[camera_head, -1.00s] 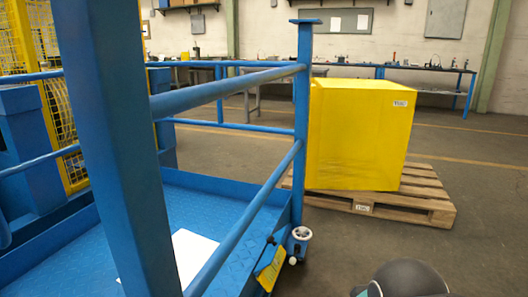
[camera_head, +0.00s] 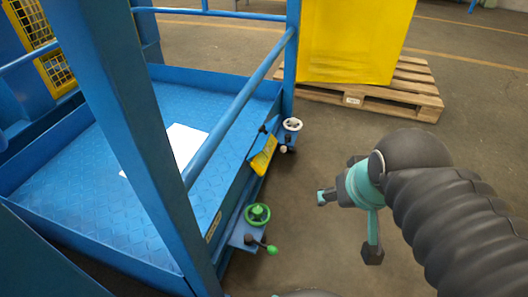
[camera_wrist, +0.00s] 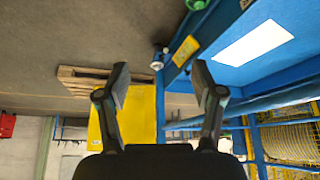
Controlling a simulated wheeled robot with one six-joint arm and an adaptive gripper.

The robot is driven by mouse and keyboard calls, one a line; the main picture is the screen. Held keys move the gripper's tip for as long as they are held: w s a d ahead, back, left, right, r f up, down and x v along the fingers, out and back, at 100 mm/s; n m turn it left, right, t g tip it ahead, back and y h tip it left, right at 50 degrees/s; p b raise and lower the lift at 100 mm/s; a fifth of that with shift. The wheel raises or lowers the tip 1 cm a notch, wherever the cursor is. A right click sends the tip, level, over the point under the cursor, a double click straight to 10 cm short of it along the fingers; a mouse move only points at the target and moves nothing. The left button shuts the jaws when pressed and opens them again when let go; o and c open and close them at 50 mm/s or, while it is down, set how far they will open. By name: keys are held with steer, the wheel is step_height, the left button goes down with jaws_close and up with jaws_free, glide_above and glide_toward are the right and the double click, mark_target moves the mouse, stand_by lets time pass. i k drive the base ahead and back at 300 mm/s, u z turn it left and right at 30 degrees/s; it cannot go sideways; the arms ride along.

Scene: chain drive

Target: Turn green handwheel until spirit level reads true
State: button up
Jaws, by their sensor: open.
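The green handwheel (camera_head: 257,214) sits on a blue bracket at the near outer edge of the blue platform, in the head view. A dark lever with a green knob (camera_head: 271,249) is just beside it. My gripper (camera_wrist: 160,88) is open and empty, its two dark fingers spread apart in the wrist view. In the head view my arm hangs to the right of the platform, clear of the handwheel. I cannot make out a spirit level with certainty.
A white handwheel (camera_head: 292,124) is on the platform's far corner, near a yellow plate (camera_head: 263,155). Blue rails and a thick post (camera_head: 130,130) frame the platform (camera_head: 90,150). A yellow box (camera_head: 350,40) stands on a wooden pallet (camera_head: 400,92). Floor right of the platform is open.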

mark_target(257, 211)
steer(key=k, duration=1.3)
steer(key=z, duration=0.7)
steer(key=i, duration=1.7)
steer(key=u, duration=0.8)
